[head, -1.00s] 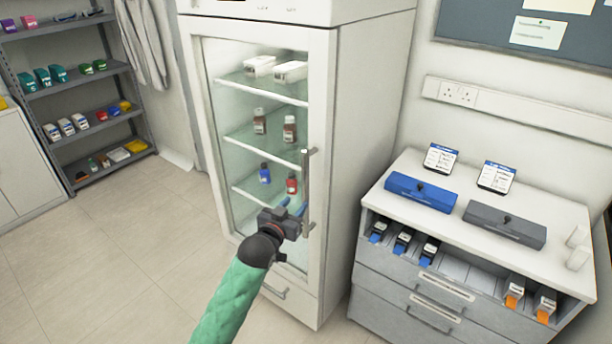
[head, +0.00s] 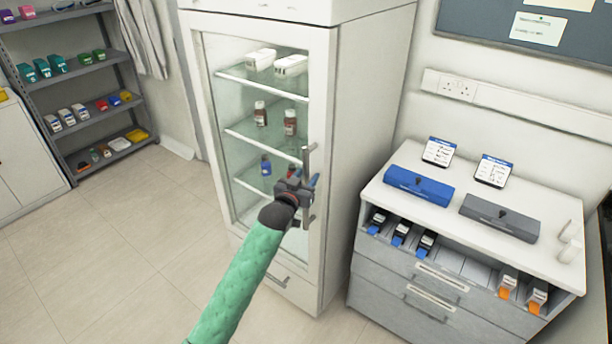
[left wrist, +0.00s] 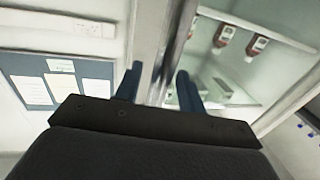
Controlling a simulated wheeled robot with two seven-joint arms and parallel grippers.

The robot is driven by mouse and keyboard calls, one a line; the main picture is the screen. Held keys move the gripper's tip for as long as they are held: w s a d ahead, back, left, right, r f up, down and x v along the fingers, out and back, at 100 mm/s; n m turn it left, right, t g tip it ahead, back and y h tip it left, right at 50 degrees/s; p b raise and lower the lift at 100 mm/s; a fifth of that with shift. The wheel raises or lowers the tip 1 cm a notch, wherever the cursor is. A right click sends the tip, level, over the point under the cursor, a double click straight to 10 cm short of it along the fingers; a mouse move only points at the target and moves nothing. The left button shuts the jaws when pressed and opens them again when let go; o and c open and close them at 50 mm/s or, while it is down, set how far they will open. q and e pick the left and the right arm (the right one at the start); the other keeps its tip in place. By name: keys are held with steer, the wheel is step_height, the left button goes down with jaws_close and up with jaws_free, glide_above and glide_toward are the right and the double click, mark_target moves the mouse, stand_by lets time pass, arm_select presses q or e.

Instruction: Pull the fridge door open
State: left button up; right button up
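The white fridge has a glass door (head: 215,120) that is shut, with a vertical bar handle (head: 306,163) on its right side. My left gripper (head: 304,183) is at the handle's lower half. In the left wrist view, its two blue fingers (left wrist: 158,88) are apart, with the metal handle bar (left wrist: 176,45) running between them and ahead. I cannot see the fingers pressing on the bar. Through the glass, bottles and white boxes stand on shelves. My right gripper is not in view.
A drawer cabinet (head: 480,215) with a blue box (head: 418,186) and a grey box (head: 500,217) on top stands right of the fridge. A shelf rack (head: 85,95) is at the far left. The floor (head: 120,255) before the fridge is clear.

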arm_select(q)
jaws_close()
stand_by(0.3)
